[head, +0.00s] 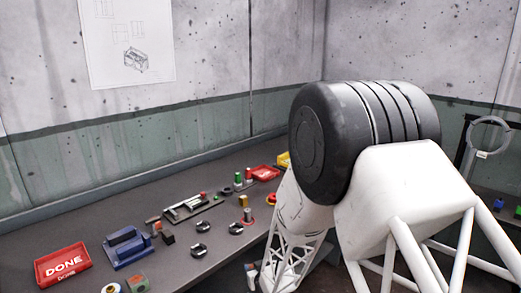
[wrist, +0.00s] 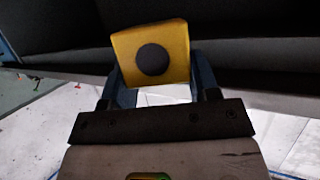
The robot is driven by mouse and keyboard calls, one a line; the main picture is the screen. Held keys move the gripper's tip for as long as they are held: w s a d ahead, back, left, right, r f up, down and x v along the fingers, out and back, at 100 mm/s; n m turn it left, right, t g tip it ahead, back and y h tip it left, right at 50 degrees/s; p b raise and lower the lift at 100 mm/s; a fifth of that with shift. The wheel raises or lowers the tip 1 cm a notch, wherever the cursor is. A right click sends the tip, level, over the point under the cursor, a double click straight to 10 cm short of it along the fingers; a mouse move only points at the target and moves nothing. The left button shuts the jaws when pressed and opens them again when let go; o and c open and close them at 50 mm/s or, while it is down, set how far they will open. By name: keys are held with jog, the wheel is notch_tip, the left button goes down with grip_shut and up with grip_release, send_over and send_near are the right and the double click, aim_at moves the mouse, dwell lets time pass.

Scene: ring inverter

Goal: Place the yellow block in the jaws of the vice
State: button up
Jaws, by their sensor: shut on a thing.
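The yellow block (wrist: 123,46) has a dark round spot on its face. In the wrist view it sits between the two blue-grey fingers of my gripper (wrist: 157,75), which is shut on it. The block is slightly tilted in the picture. In the head view I cannot make out the held block or the fingers; my large arm covers the right side. A blue device that looks like the vice (head: 127,247) stands on the bench at lower left, beside the red DONE tray. Its jaws are too small to judge.
The red DONE tray (head: 62,264) is at the bench's left. A grey metal fixture (head: 187,207), dark rings (head: 200,251), small coloured blocks and posts lie along the bench. A red tray (head: 265,173) and a yellow tray (head: 283,160) are at the back. The wall stands behind.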

jog(key=w+d+f+m+h, duration=0.2)
jog(key=w+d+f, duration=0.2)
jog(key=d+f, duration=0.6)
jog(key=w+d+f+m+t+h, duration=0.1)
jog(key=w+d+f, duration=0.3)
jog(key=d+f, duration=0.6)
jog(key=shift+w+f+m+h, duration=0.3)
jog(key=shift+f+m+h, duration=0.3)
jog(key=shift+f+h, duration=0.3)
